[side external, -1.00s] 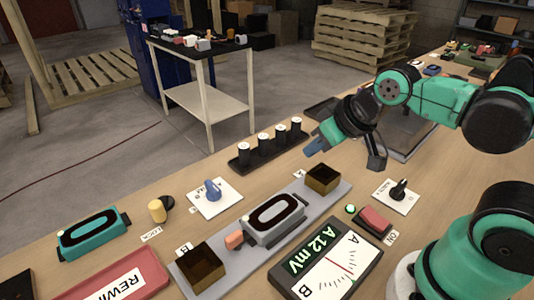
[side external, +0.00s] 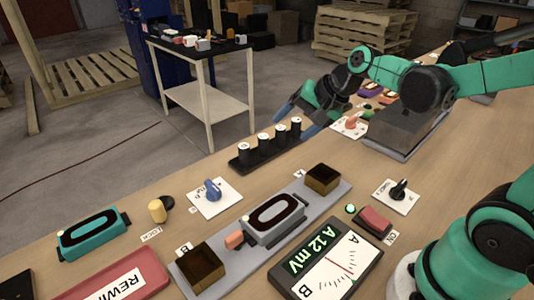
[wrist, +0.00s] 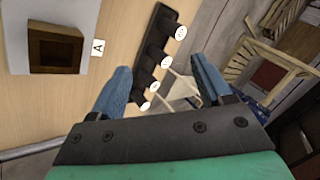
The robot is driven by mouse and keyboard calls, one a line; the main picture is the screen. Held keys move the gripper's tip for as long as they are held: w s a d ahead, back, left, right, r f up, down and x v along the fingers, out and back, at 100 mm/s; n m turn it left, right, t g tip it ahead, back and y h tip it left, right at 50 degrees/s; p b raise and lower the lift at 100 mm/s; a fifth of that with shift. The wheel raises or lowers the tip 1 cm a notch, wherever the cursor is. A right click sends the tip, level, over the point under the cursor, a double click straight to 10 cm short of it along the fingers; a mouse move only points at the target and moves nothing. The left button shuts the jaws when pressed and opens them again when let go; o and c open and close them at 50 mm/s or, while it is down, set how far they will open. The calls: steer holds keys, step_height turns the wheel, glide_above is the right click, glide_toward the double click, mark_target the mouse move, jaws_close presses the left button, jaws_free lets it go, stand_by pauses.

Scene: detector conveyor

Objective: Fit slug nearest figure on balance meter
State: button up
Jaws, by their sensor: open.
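Several black slugs with white labelled tops (side external: 263,144) stand upright in a row in a black rack (side external: 242,166); their figures are too small to read. My gripper (side external: 298,117) is open and empty, above the far right end of the row. In the wrist view the slugs (wrist: 165,58) show between its blue fingers (wrist: 160,68). The balance meter (side external: 326,263) shows green "A 12 mV" and a needle dial marked A and B. A grey bridge plate (side external: 222,270) carries a grey unit (side external: 273,232) between the open box A (side external: 322,180) and box B (side external: 201,270).
A blue knob (side external: 211,190), a yellow cylinder (side external: 157,211), a teal detector unit (side external: 93,236) and a red tray (side external: 103,286) lie toward the left. A red button (side external: 374,221) and black knob (side external: 398,190) are at right. Bench between rack and bridge plate is mostly clear.

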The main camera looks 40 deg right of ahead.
steer(key=w+d+f+m+t+y, duration=0.2)
steer(key=w+d+f+m, duration=0.2)
steer(key=w+d+m, duration=0.55)
steer(key=m+t, duration=0.3)
steer(key=m, duration=0.9)
glide_toward(298, 138)
steer(key=w, duration=0.4)
steer(key=shift+w+a+r, duration=0.1)
steer(key=shift+a, duration=0.25)
steer(key=shift+w+m+t, duration=0.15)
steer(key=shift+m+t, duration=0.1)
steer(key=shift+t, duration=0.05)
steer(key=shift+x, duration=2.7)
jaws_close()
